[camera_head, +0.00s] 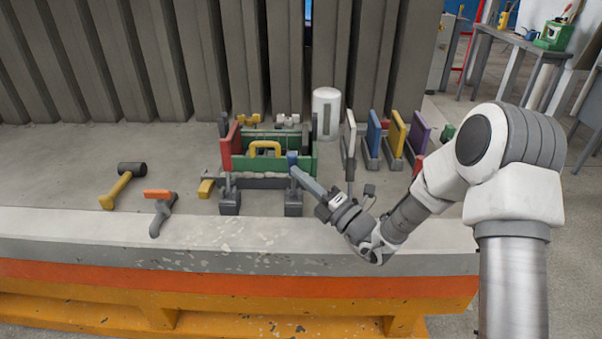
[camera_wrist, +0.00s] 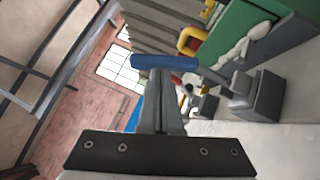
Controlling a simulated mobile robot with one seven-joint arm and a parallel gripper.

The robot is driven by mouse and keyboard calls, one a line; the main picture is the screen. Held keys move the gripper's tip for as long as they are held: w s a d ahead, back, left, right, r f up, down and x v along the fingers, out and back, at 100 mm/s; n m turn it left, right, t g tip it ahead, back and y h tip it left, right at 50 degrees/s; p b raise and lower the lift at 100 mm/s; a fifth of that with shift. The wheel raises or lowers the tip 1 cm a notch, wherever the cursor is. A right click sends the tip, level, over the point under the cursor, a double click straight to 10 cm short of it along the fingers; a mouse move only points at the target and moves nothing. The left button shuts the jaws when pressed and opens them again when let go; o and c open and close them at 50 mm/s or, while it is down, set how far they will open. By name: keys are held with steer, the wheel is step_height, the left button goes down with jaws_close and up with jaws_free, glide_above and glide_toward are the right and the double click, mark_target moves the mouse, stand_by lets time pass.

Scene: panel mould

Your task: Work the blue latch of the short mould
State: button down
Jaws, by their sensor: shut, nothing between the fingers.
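The short mould (camera_head: 240,162) stands on the bench with green side panels, a red end panel and a yellow handle (camera_head: 265,147). Its blue latch (camera_head: 292,157) is at the near right corner. My gripper (camera_head: 296,171) is shut and empty, reaching from the right with its tips at the latch. In the wrist view the latch (camera_wrist: 165,62) is a blue bar lying crosswise just beyond the shut fingertips (camera_wrist: 159,76). Whether they touch it I cannot tell. The green panel (camera_wrist: 228,45) and yellow handle (camera_wrist: 192,40) show at upper right there.
A black-and-yellow mallet (camera_head: 120,187) and an orange-handled tool (camera_head: 159,208) lie on the bench (camera_head: 75,165) at left. A white cylinder (camera_head: 326,110) stands behind. Coloured panels (camera_head: 397,135) stand upright to the right. The bench's left part is mostly clear.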

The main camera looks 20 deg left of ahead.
steer(key=shift+w+a+r+m+g+h+p, duration=0.2)
steer(key=shift+w+m+h+p, duration=0.45)
steer(key=shift+p, duration=1.1)
steer(key=shift+w+a+r+m+g+h+p, duration=0.2)
steer(key=shift+w+m+p, duration=0.45)
steer(key=shift+p, duration=1.1)
steer(key=shift+w+a+r+m+h+p, duration=0.15)
steer(key=shift+w+m+h+p, duration=0.55)
steer(key=shift+p, duration=1.05)
steer(key=shift+w+n, duration=0.25)
steer(key=shift+n, duration=0.05)
steer(key=shift+d, duration=0.1)
